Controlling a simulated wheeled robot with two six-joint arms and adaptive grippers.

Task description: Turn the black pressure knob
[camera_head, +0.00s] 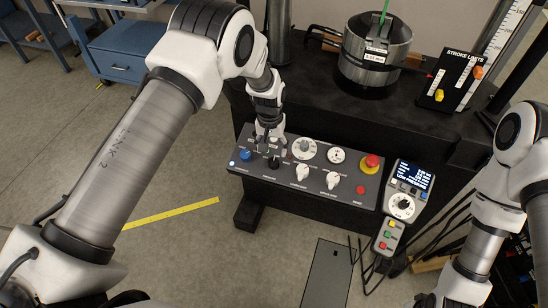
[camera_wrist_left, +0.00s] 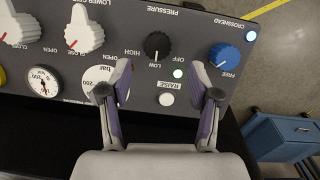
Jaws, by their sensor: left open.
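The black pressure knob (camera_wrist_left: 157,45) sits on the sloping grey control panel (camera_wrist_left: 120,28), between marks that read HIGH, LOW and OFF. It also shows in the head view as a small dark knob (camera_head: 273,162), just below my left gripper (camera_head: 268,138). In the wrist view my left gripper (camera_wrist_left: 163,80) is open, with its two fingers apart and nothing between them but panel surface. The knob lies just beyond the fingertips, roughly centred on the gap. I cannot tell how far the fingers are above the panel. My right gripper is out of view.
A blue knob (camera_wrist_left: 222,56) is beside the right finger, and a gauge (camera_wrist_left: 104,82) is behind the left finger. White valve handles (camera_head: 333,180) and a red emergency button (camera_head: 371,162) are farther right. A pendant (camera_head: 404,200) stands right of the panel.

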